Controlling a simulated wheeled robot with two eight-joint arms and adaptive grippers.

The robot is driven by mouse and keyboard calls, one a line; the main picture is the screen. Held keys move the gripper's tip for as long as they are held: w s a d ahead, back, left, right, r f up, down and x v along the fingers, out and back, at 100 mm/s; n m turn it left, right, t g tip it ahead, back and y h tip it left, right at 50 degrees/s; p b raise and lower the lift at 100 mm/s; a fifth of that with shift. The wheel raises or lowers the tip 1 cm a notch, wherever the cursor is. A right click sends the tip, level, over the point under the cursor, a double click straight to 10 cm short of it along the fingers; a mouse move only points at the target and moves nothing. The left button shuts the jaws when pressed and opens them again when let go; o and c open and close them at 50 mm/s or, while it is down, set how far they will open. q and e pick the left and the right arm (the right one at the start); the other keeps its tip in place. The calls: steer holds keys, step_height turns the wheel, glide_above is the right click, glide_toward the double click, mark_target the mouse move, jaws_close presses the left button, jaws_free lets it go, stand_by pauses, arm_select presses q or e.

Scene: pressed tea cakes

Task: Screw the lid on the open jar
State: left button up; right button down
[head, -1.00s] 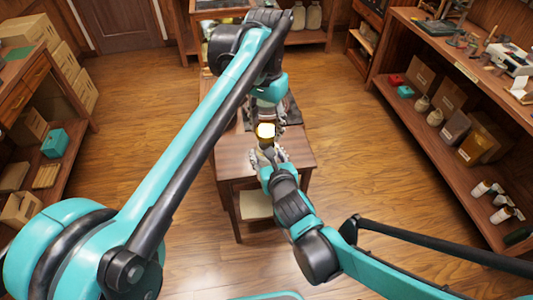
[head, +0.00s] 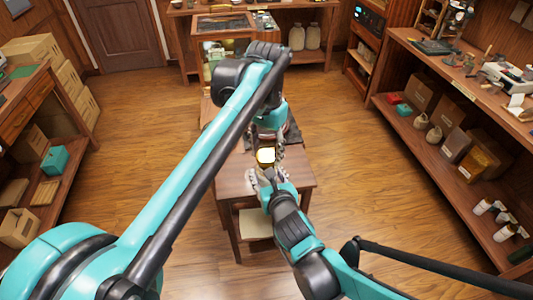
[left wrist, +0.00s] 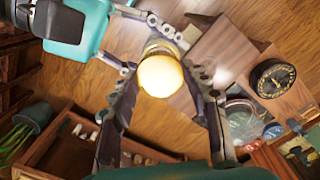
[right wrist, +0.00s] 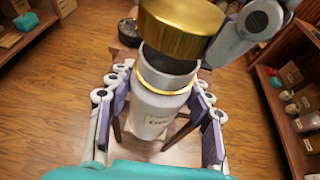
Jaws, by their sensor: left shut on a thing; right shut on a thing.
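The gold lid (right wrist: 180,25) is above the open jar in the right wrist view, a little toward the far side, and the dark mouth shows below it. The lid also shows brightly lit in the left wrist view (left wrist: 160,75) and the head view (head: 266,155). My left gripper (head: 270,140) is shut on the lid, its fingers on either side. The pale grey jar (right wrist: 158,108) has a gold ring near its mouth and a partly hidden label. My right gripper (right wrist: 158,112) is shut around the jar's body.
A small wooden table (head: 232,180) stands beneath the grippers. A round dark dial (left wrist: 273,78) shows in the left wrist view. A shelf with boxes and tins (head: 470,150) is at the right. Stacked boxes (head: 35,60) are at the left. Open floor lies around the table.

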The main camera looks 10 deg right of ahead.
arm_select(q)
steer(key=shift+f, duration=0.1)
steer(key=shift+f, duration=0.8)
steer(key=shift+f, duration=0.55)
